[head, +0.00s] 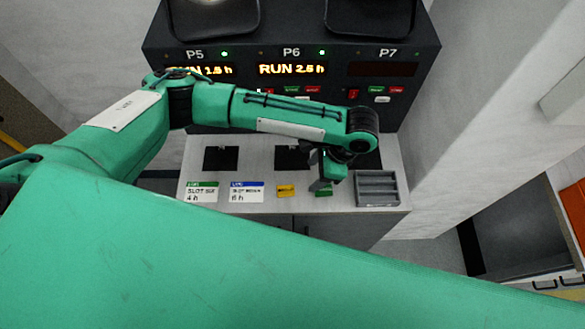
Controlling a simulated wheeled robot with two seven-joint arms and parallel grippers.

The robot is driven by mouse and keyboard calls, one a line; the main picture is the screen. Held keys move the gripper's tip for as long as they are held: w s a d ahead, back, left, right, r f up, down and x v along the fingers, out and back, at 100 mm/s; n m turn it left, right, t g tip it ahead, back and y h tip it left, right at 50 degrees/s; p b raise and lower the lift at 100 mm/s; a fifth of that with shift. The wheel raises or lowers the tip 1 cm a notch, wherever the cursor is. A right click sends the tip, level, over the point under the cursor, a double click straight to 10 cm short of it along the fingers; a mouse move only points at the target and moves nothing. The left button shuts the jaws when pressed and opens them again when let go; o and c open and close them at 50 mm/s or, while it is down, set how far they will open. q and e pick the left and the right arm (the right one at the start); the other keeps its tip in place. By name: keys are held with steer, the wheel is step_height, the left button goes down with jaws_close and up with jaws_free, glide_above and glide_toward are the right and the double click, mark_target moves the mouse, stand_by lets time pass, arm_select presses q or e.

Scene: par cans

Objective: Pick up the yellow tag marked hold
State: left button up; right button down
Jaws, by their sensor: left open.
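The yellow tag (286,190) lies flat on the light counter, right of the two white cards. Its lettering is too small to read. My left gripper (319,184) is open and points down just right of the yellow tag, close to a green tag (325,192). The gripper partly hides the green tag, and I cannot tell whether it touches it. Nothing shows between its fingers. My right gripper is not in view.
A white card with a green band (201,192) and one with a blue band (246,192) lie to the left. A grey compartment tray (377,203) stands at right. The dark panel (400,105) with P5, P6 and P7 rises at the back.

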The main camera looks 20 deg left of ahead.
arm_select(q)
steer(key=w, duration=0.1)
steer(key=p, duration=0.2)
glide_toward(287, 190)
steer(key=shift+s+d+f, duration=0.1)
steer(key=shift+s+f, duration=0.3)
steer(key=shift+f, duration=0.4)
steer(key=shift+a+f+p, duration=0.75)
steer(key=shift+f, duration=0.35)
steer(key=x, duration=0.1)
steer(key=p+x, duration=0.1)
steer(key=x, duration=0.1)
steer(key=shift+w+a+f, duration=0.15)
steer(key=shift+w+a, duration=0.05)
steer(key=shift+a, duration=0.1)
steer(key=shift+f, duration=0.25)
steer(key=c, duration=1.1)
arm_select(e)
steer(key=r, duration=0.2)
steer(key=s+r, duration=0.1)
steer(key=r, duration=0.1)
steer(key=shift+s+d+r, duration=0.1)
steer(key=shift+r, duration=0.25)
